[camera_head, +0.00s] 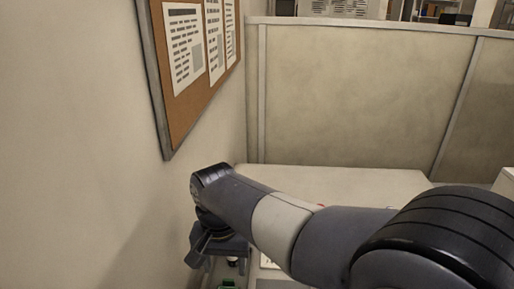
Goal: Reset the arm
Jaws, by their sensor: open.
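My arm (330,235) reaches from the lower right toward the wall on the left, with its wrist bent downward. My gripper (215,249) hangs below the wrist, close to the left wall and over the near left part of the table. Its jaws are open, and I see nothing held between them. The fingertips are small and partly hard to make out.
A pale table (370,180) lies behind and below my arm, which hides much of it. A small green thing (228,284) shows below my gripper. A corkboard (190,105) hangs on the left wall. A partition (360,100) stands behind the table.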

